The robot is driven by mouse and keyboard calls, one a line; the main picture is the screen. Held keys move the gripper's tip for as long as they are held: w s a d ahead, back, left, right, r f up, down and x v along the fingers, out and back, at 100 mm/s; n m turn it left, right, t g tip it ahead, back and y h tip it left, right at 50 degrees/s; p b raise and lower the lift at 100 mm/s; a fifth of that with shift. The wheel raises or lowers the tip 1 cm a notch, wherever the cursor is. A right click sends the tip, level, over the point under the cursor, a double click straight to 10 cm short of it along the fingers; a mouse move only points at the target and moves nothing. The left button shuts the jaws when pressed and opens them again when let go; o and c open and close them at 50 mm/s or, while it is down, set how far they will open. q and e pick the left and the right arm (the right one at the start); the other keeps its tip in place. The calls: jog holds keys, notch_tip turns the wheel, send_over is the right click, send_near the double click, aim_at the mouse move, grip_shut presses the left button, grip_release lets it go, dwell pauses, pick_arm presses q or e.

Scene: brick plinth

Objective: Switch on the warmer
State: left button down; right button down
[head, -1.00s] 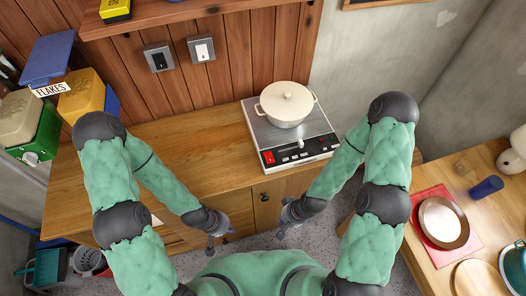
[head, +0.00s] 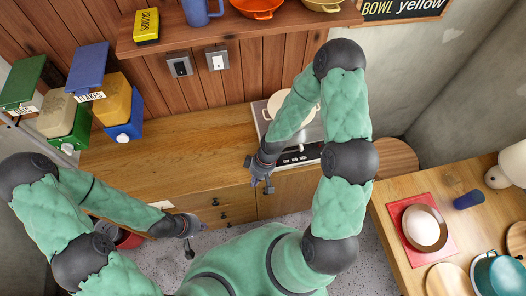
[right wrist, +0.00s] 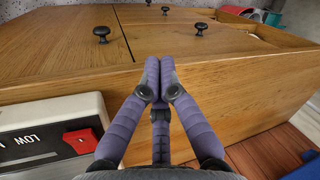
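The warmer (head: 305,153) is a metal hotplate at the right end of the wooden counter. A cream pot (head: 275,102) stands on it, partly hidden by my right arm. In the right wrist view, the warmer's pale front panel (right wrist: 35,114) shows the word LOW and a red switch (right wrist: 81,141). My right gripper (head: 262,184) is by the counter's front edge, just left of the panel in the head view. Its fingers (right wrist: 158,72) are together and empty, apart from the switch. My left gripper (head: 188,247) hangs low in front of the drawers, away from the warmer; its fingers are too small to judge.
Storage boxes (head: 118,105) stand at the counter's left end. A shelf (head: 225,33) with cookware hangs above two wall switches (head: 198,62). A side table (head: 385,213) at the right holds a brown bowl and a blue cup (head: 468,200). The counter's middle is clear.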

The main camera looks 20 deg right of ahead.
jog(key=w+d+r+n+h, duration=0.1)
jog(key=w+d+r+n, duration=0.1)
jog(key=r, duration=0.3)
jog(key=w+d+r+n+h, duration=0.1)
jog(key=w+d+r+n, duration=0.2)
jog(key=d+r+n, duration=0.2)
jog(key=w+d+r+n+g+h, duration=0.1)
jog(key=w+d+r+n, duration=0.1)
jog(key=r, duration=0.3)
jog(key=shift+w+d+r+n+h+p, duration=0.3)
jog(key=shift+w+d+r+n+p, duration=0.1)
jog(key=shift+d+n, duration=0.45)
jog(key=f, duration=0.4)
jog(key=s+f, duration=0.1)
jog(key=f, duration=0.4)
jog(key=s+f, duration=0.1)
jog(key=f, duration=0.4)
jog(key=shift+a, duration=0.2)
